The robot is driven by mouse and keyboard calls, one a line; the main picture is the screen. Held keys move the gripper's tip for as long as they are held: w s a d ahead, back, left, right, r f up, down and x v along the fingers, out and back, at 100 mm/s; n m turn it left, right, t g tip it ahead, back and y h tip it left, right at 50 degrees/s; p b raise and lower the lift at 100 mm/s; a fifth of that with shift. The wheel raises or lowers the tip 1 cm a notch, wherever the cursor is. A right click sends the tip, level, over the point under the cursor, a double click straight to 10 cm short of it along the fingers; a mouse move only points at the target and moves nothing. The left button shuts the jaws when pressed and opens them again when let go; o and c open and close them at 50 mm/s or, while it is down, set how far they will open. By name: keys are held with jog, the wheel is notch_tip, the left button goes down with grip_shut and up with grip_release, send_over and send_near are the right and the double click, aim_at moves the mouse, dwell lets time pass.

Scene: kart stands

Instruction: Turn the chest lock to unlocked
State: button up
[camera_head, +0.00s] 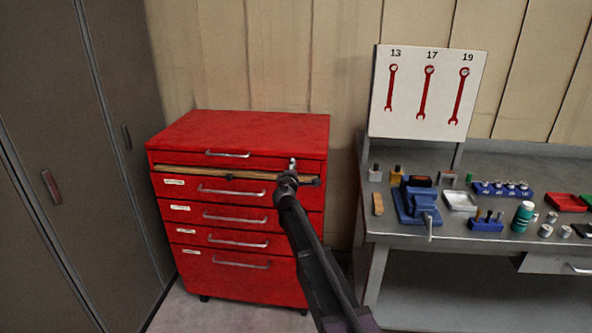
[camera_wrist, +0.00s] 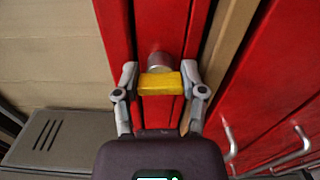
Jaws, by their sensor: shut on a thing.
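The red tool chest (camera_head: 230,135) stands against the wall in the head view. In the wrist view, the chest lock shows as a round silver cylinder (camera_wrist: 160,60) on a red front, with a yellow turning piece (camera_wrist: 160,84) on it. My gripper (camera_wrist: 160,80) is shut on the yellow piece, with one finger at each end. The yellow piece lies crosswise, nearly level in this view. In the head view, my gripper (camera_head: 291,177) is at the upper right of the chest front. It and my arm hide the lock's details there.
A tan strip (camera_head: 205,173) runs below the chest's top drawer. Several drawers with silver handles (camera_head: 236,216) lie below. A grey workbench (camera_head: 400,229) with a blue vise (camera_head: 416,204) stands right, under a wrench board (camera_head: 425,100). Dark cabinets (camera_head: 90,130) stand left.

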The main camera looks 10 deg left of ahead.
jog(key=shift+w+m, duration=0.1)
jog(key=shift+m, duration=0.4)
jog(key=o, duration=1.2)
jog(key=shift+c, duration=0.2)
jog(key=shift+s, duration=0.2)
jog(key=s, duration=1.1)
jog(key=shift+s+a, duration=0.2)
jog(key=shift+s, duration=0.15)
jog(key=shift+s, duration=0.1)
